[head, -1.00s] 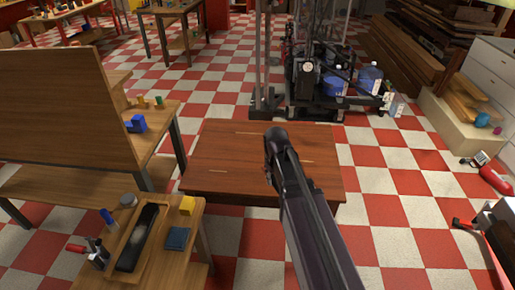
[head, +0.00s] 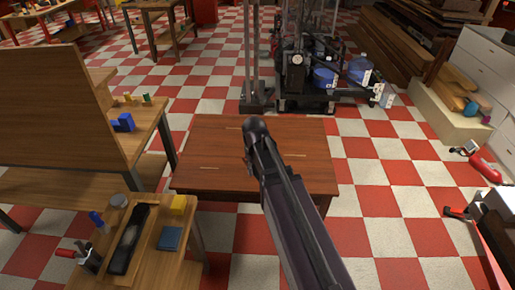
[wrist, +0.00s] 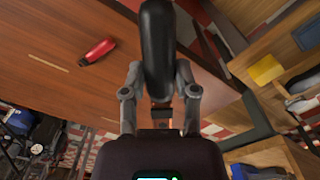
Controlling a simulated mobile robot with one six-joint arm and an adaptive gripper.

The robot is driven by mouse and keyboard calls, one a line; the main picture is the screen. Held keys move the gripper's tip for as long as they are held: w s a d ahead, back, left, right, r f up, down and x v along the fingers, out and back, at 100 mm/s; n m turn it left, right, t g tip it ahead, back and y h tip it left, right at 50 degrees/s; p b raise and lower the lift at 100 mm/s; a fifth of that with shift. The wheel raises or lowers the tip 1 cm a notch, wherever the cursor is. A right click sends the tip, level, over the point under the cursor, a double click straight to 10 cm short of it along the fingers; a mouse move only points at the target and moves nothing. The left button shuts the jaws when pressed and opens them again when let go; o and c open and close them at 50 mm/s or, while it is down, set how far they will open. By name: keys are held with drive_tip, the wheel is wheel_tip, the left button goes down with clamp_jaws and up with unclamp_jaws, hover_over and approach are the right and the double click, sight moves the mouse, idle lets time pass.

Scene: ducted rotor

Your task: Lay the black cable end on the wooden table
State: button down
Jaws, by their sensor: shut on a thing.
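The wooden table (head: 215,160) stands in the middle of the head view, reddish brown with a few pale lines on its top. It also fills the upper left of the wrist view (wrist: 40,35). My gripper (wrist: 158,88) is shut on a smooth, rounded black piece (wrist: 158,35), which looks like the black cable end. In the head view my gripper (head: 257,150) shows over the tabletop, seen from behind, with a dark rounded tip. The held piece appears apart from the table, but the height is hard to tell. My arm hides part of the tabletop.
A red object (wrist: 97,52) lies on the table in the wrist view. A dark cart (head: 305,85) stands behind the table.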

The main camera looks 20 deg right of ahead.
drive_tip(key=shift+w+a+f+m+b, duration=0.3)
drive_tip(key=shift+f+m+b, duration=0.15)
drive_tip(key=shift+m, duration=0.15)
drive_tip(key=shift+w+a+f+m+b, duration=0.15)
drive_tip(key=shift+a+f+m+b, duration=0.1)
drive_tip(key=shift+f+m+b, duration=0.3)
drive_tip(key=w+a+f+m+y+b, duration=0.1)
drive_tip(key=a+f+m+b, duration=0.4)
drive_tip(key=m, duration=0.6)
drive_tip(key=w+a+f+m+y+b, duration=0.1)
drive_tip(key=w+a+f+m+b, duration=0.3)
drive_tip(key=m, duration=0.8)
wheel_tip(320, 180, down, 2)
drive_tip(key=a+b, duration=0.1)
drive_tip(key=b, duration=0.2)
drive_tip(key=shift+w+a+f+t+y, duration=0.15)
drive_tip(key=shift+w+f+t+y, duration=0.1)
drive_tip(key=shift+w+t+y, duration=0.15)
drive_tip(key=b, duration=0.2)
hover_over(241, 171)
drive_tip(key=shift+s+d+f, duration=0.1)
drive_tip(key=shift+d+f, duration=0.3)
drive_tip(key=shift+f, duration=0.35)
drive_tip(key=shift+f, duration=0.1)
drive_tip(key=shift+d+b+x, duration=0.2)
drive_tip(key=shift+b+x, duration=0.55)
drive_tip(key=shift+x, duration=0.1)
drive_tip(key=shift+d+b+x, duration=0.15)
drive_tip(key=shift+b+x, duration=0.6)
drive_tip(key=shift+x, duration=0.05)
